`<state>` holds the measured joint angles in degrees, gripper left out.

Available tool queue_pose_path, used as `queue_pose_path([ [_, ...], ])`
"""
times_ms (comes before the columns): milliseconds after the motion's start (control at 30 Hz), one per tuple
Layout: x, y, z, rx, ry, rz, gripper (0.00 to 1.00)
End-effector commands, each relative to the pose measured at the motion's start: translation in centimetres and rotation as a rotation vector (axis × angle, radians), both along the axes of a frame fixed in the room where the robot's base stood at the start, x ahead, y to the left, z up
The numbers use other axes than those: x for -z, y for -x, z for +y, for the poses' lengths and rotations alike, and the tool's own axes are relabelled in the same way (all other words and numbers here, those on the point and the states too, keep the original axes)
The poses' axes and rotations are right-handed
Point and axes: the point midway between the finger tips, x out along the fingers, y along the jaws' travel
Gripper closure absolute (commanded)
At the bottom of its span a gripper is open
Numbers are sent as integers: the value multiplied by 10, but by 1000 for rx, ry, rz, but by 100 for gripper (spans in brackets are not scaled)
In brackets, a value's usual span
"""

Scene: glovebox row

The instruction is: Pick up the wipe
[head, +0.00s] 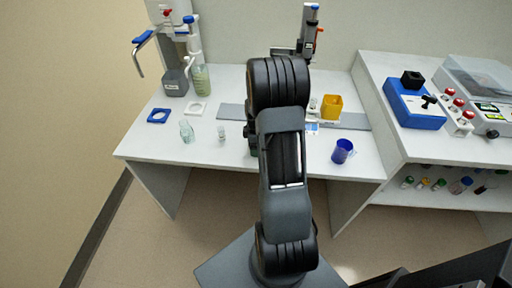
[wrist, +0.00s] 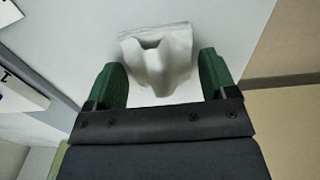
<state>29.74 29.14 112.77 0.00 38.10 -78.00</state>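The wipe (wrist: 165,62) is a white, crumpled cloth lying on the pale worktop in the wrist view. My gripper (wrist: 161,75) is open, with one green finger on each side of the wipe's near part. The fingers look apart from the cloth, though the gap on the right is small. I cannot tell how high the fingertips are above the worktop. In the head view the wipe is hidden behind my arm, and only a bit of green from my gripper shows beside the arm.
On the white bench (head: 150,140) stand a clear glass vessel (head: 187,131), a small vial (head: 221,133), a blue cup (head: 342,151) and a yellow container (head: 331,107). A higher bench (head: 380,100) with equipment adjoins at right.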

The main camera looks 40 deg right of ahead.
Motion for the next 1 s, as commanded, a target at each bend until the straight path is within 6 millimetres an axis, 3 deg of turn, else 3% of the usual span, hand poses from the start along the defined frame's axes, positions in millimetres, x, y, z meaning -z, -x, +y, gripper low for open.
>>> queue_pose_path([
  [400,0,0,0,0,0,0,59],
  [767,-7,-1,0,0,1,-1,60],
  [1000,-40,5,2,0,2,-4,60],
])
